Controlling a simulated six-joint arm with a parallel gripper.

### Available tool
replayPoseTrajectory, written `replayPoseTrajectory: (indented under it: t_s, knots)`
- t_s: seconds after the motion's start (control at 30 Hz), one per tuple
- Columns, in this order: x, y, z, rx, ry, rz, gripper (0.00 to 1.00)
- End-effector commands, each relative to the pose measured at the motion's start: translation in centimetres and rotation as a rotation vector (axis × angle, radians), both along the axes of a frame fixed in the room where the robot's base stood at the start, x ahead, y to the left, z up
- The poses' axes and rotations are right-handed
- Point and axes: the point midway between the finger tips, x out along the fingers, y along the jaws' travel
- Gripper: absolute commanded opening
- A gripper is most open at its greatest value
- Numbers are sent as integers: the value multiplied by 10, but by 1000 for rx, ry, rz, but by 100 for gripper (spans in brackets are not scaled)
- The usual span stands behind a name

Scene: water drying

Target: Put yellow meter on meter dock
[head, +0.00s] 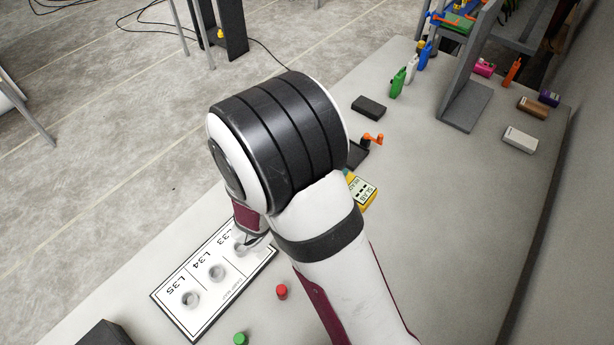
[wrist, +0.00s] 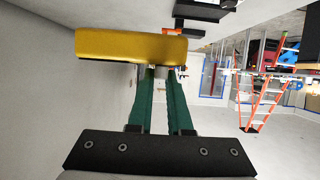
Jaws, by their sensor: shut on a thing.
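The yellow meter (head: 362,190) shows partly in the head view, just right of my arm, with a white label on its face. In the wrist view the yellow meter (wrist: 130,45) lies across the tips of my gripper (wrist: 160,75), whose green fingers are shut on it. A dark block (head: 357,155) with an orange lever stands just beyond the meter, partly hidden by my arm. I cannot tell for sure which thing is the meter dock.
A white panel (head: 208,306) marked L33, L34, L35 lies at lower left. A red cap (head: 281,291) and a green cap (head: 240,338) are nearby. A black block (head: 369,107), bottles (head: 398,82) and a grey stand (head: 466,104) are farther back. The table's right side is mostly clear.

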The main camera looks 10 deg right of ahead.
Motion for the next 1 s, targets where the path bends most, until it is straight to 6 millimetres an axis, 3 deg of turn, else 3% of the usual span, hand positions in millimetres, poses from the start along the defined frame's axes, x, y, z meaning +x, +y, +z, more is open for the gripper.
replayPoseTrajectory:
  t_s: [0.07,0.17,0.27,0.4,0.5,0.6,0.7,1.0]
  knots:
    - [2,-8,4,2,-1,-3,0]
    - [20,-19,2,11,3,-6,0]
    - [55,-37,-2,22,4,-9,0]
    - [106,-77,-5,23,3,-7,0]
    - [133,-107,-4,12,2,-3,0]
    - [148,-127,-4,1,3,1,0]
    - [160,-123,-11,-4,4,5,0]
    - [204,-58,-58,-3,3,6,0]
